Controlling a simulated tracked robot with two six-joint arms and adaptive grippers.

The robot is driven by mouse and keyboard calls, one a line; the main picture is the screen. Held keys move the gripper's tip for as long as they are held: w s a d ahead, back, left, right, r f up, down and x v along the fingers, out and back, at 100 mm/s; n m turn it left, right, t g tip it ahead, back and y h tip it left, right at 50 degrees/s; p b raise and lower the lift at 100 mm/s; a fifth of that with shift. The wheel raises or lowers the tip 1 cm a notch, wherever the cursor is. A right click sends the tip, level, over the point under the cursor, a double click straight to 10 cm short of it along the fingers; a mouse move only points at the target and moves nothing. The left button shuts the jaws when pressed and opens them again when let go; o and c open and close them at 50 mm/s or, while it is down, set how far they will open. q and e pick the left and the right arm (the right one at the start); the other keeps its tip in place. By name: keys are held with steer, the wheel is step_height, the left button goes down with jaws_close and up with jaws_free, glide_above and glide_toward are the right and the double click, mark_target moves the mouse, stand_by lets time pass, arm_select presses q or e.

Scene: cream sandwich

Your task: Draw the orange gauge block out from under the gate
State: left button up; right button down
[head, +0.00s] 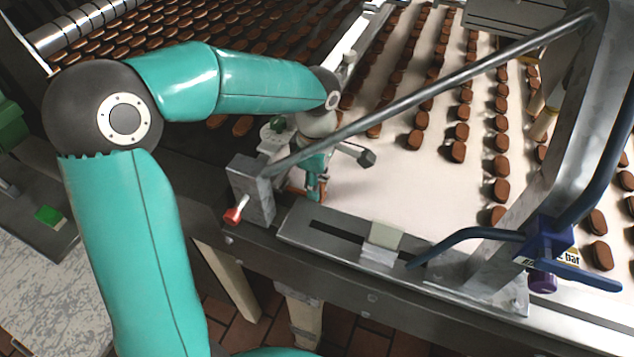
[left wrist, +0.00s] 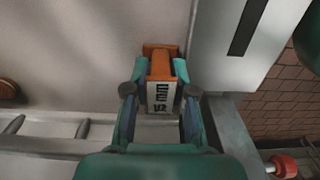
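The orange gauge block (left wrist: 163,68) shows in the left wrist view, with a white "15 mm" label facing the camera. My left gripper (left wrist: 160,75) has its teal fingertips against both sides of the block. In the head view my left gripper (head: 314,188) points down at the near left corner of the pale belt, and the block is mostly hidden there. The diagonal steel bar (head: 425,95) of the gate passes over this corner from a metal bracket (head: 250,190). I cannot tell whether any of the block lies under the gate. My right gripper is not in view.
A slotted metal plate (head: 318,233) with a pale block (head: 382,238) runs along the belt's near edge. A red knob (head: 233,216) sticks out at the left. A blue clamp lever (head: 470,236) is at the right. Rows of brown biscuits (head: 461,131) cover the belt farther back.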

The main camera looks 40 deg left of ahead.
arm_select(q)
jaws_close()
steer(key=shift+w+d, duration=0.1)
steer(key=shift+d, duration=0.05)
steer(key=shift+w+d, duration=0.25)
steer(key=shift+d, duration=0.85)
steer(key=shift+w+d, duration=0.25)
steer(key=shift+d, duration=0.8)
steer(key=shift+w+d, duration=0.25)
steer(key=shift+d, duration=0.85)
steer(key=shift+r, duration=0.1)
step_height(320, 180, up, 7)
steer(key=d+p, duration=0.2)
steer(key=p, duration=0.3)
steer(key=shift+w, duration=0.25)
